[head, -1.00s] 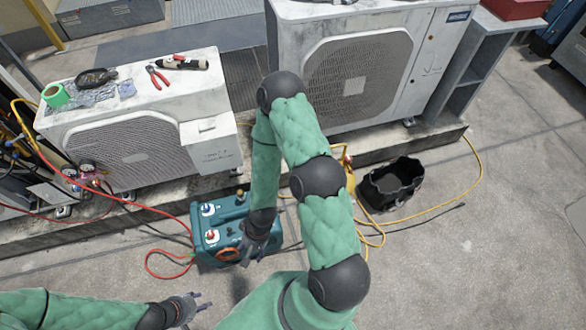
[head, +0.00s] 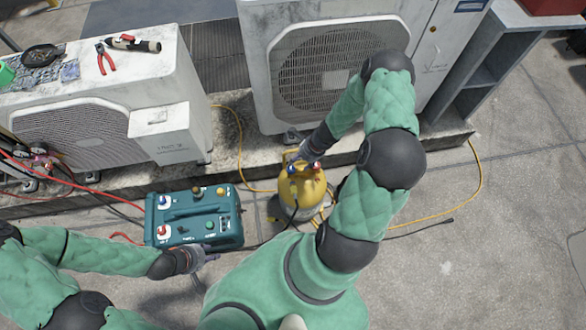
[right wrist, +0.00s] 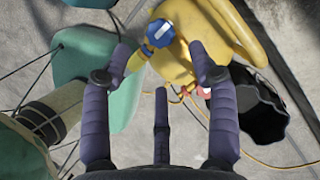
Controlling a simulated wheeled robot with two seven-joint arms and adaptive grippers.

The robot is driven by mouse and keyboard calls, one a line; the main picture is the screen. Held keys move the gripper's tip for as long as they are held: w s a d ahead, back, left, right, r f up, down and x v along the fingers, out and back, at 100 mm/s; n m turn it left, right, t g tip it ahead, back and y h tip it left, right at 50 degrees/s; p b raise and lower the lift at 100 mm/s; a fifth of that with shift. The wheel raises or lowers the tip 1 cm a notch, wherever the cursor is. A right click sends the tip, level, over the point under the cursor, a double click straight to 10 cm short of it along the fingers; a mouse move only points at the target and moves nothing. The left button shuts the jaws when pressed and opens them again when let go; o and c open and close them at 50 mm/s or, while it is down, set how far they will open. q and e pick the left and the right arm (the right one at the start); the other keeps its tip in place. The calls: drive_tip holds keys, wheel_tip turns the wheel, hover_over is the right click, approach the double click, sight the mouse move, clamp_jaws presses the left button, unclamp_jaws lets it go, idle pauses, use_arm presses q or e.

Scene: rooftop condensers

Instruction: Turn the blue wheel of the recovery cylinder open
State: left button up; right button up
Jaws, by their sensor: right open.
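The yellow recovery cylinder (head: 305,190) stands on the ground in front of the large condenser. Its blue wheel (head: 292,169) is on top, left of a red wheel (head: 317,165). My right gripper (head: 304,157) is just above and behind the wheels. In the right wrist view my right gripper (right wrist: 163,58) is open and empty. There the blue wheel (right wrist: 161,33) shows just beyond the gap between the fingertips, apart from both. A finger partly hides the red wheel (right wrist: 204,92). My left gripper (head: 206,256) hangs by the teal machine; its finger opening is unclear.
The teal recovery machine (head: 194,218) stands left of the cylinder. Yellow and dark hoses (head: 241,160) lie around it. The large condenser (head: 262,80) stands on a concrete ledge behind. A black bag (right wrist: 262,112) is beside the cylinder in the right wrist view.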

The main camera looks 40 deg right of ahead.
sight(292, 168)
drive_tip(key=b+x, duration=0.3)
drive_tip(key=x, duration=0.4)
drive_tip(key=shift+f, duration=0.25)
drive_tip(key=c, duration=1.1)
drive_tip(key=o, duration=1.1)
drive_tip(key=shift+r, duration=0.1)
drive_tip(key=v, duration=1.2)
drive_tip(key=shift+w, duration=0.1)
